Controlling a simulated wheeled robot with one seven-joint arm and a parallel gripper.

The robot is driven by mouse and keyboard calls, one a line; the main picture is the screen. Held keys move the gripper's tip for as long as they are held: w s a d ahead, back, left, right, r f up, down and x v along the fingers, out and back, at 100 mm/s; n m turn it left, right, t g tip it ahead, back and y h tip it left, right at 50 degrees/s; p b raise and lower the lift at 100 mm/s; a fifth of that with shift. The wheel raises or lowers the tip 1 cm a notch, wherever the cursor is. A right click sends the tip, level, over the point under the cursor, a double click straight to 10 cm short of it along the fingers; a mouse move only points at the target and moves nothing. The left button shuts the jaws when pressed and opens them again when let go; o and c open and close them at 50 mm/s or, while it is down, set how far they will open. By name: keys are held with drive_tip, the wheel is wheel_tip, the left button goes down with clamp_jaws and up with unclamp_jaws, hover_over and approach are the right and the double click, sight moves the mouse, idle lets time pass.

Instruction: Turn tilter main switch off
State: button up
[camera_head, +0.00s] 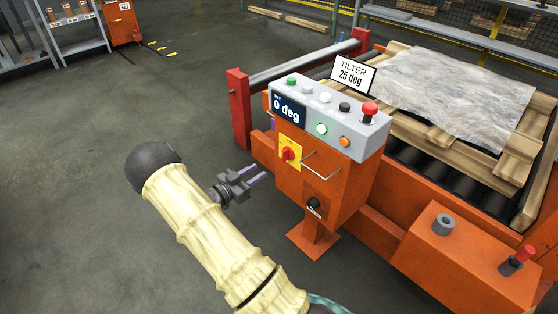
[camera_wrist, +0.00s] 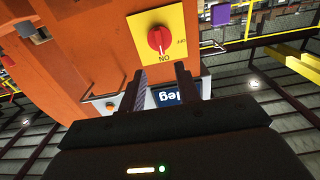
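The tilter main switch (camera_head: 288,154) is a red rotary knob on a yellow plate, on the left part of the orange pedestal's front. In the wrist view the knob (camera_wrist: 160,40) appears upside down, its pale mark at the ON label; another label, hard to read, sits to its right. My gripper (camera_head: 256,174) is left of the pedestal and apart from the switch, fingers pointing towards it. In the wrist view my gripper (camera_wrist: 161,70) has its two fingers spread and nothing between them, just below the knob in the picture.
The grey control panel (camera_head: 330,118) above has buttons, a red emergency stop (camera_head: 369,108) and a "0 deg" display (camera_head: 288,108). Open floor (camera_head: 90,190) lies left.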

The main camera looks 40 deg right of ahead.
sight(282, 156)
drive_tip(key=d, duration=0.3)
drive_tip(key=d+b, duration=0.1)
drive_tip(key=d, duration=0.3)
drive_tip(key=w+d+b, duration=0.1)
drive_tip(key=d, duration=0.3)
drive_tip(key=shift+c, duration=0.2)
clamp_jaws()
